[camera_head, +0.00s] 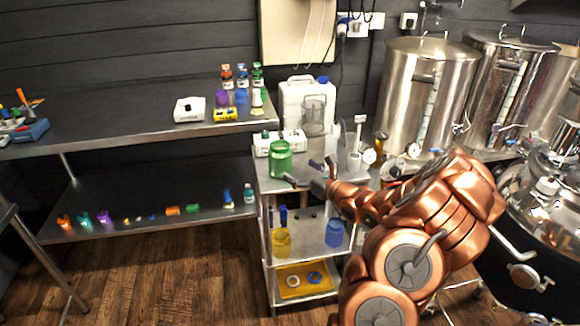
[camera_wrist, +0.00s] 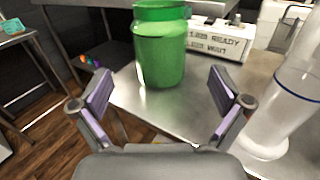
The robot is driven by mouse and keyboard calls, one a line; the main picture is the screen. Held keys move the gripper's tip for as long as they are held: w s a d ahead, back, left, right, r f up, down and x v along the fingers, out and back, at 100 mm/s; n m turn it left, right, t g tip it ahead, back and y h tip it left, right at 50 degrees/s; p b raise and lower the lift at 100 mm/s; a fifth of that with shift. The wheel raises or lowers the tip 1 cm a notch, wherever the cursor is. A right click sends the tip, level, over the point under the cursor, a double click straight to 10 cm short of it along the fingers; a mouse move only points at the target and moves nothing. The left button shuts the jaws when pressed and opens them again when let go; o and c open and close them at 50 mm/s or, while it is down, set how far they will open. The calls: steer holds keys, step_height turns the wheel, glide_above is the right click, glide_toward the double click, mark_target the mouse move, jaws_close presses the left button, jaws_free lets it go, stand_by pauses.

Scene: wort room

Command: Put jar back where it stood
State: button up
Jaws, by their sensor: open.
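A green jar (camera_head: 281,159) stands upright on the top shelf of the metal cart, near its left side. It also shows in the wrist view (camera_wrist: 161,50), centred ahead of my gripper, with its top cut by the frame edge. My gripper (camera_wrist: 160,92) is open and empty, its two purple-padded fingers spread apart on either side of the jar's line. The fingertips are short of the jar and do not touch it. In the head view my gripper (camera_head: 306,174) is at the cart's front, right of the jar.
A labelled white box (camera_wrist: 215,42) stands behind the jar on the cart top (camera_wrist: 150,105). A clear cylinder with a white base (camera_wrist: 265,135) stands close to the right finger. A yellow jar (camera_head: 281,242) and blue jar (camera_head: 334,233) are on the cart's middle shelf.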

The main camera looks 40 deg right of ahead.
steer(key=s+a+r+n+g+y, duration=0.1)
steer(key=a+r+n+g+y, duration=0.2)
steer(key=a, duration=0.4)
steer(key=s+a+r+n+y, duration=0.2)
steer(key=a+n+y, duration=0.15)
steer(key=a, duration=0.35)
steer(key=s+a+r+n+g+y, duration=0.1)
steer(key=a+r+n+g+y, duration=0.1)
steer(key=a+n, duration=0.35)
steer(key=s+a+r+n+g+y, duration=0.1)
steer(key=s+a+n+g, duration=0.35)
steer(key=a, duration=0.45)
steer(key=s+a+n+g+y, duration=0.1)
steer(key=s+a+n+g, duration=0.4)
steer(key=a, duration=0.4)
steer(key=s+a+f+n+g+h, duration=0.2)
steer(key=s+n+g+h, duration=0.15)
steer(key=s, duration=0.45)
steer(key=s+a+f+n+g+h, duration=0.15)
steer(key=s+n, duration=0.25)
steer(key=s, duration=0.5)
steer(key=s+d+n+h, duration=0.5)
steer(key=s+d+h, duration=0.3)
steer(key=s+d, duration=0.1)
steer(key=shift+d+f, duration=0.4)
steer(key=shift+d, duration=0.5)
